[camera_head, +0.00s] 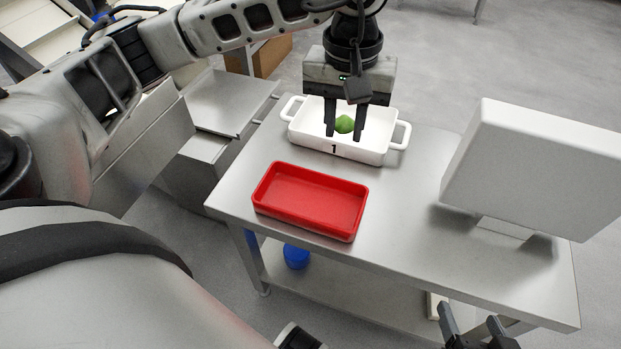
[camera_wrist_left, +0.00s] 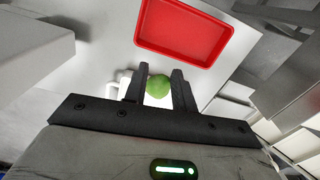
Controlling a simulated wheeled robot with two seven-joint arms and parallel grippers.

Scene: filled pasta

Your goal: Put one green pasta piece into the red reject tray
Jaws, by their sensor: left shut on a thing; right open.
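A green pasta piece (camera_head: 344,124) is between the fingers of my left gripper (camera_head: 344,132), which is shut on it over the white dish (camera_head: 398,145) marked 1. The piece also shows between the fingertips in the left wrist view (camera_wrist_left: 159,86). I cannot tell whether it still touches the dish floor. The red reject tray (camera_head: 308,201) lies on the table in front of the dish and looks empty; it also shows at the top of the left wrist view (camera_wrist_left: 184,28). My right gripper (camera_head: 478,327) is open at the bottom right, in front of the table.
The steel table (camera_head: 420,220) is clear between the red tray and the large pale box-like screen (camera_head: 535,170) at the right. A blue object (camera_head: 296,256) sits on the lower shelf. A brown box (camera_head: 262,57) stands behind the table.

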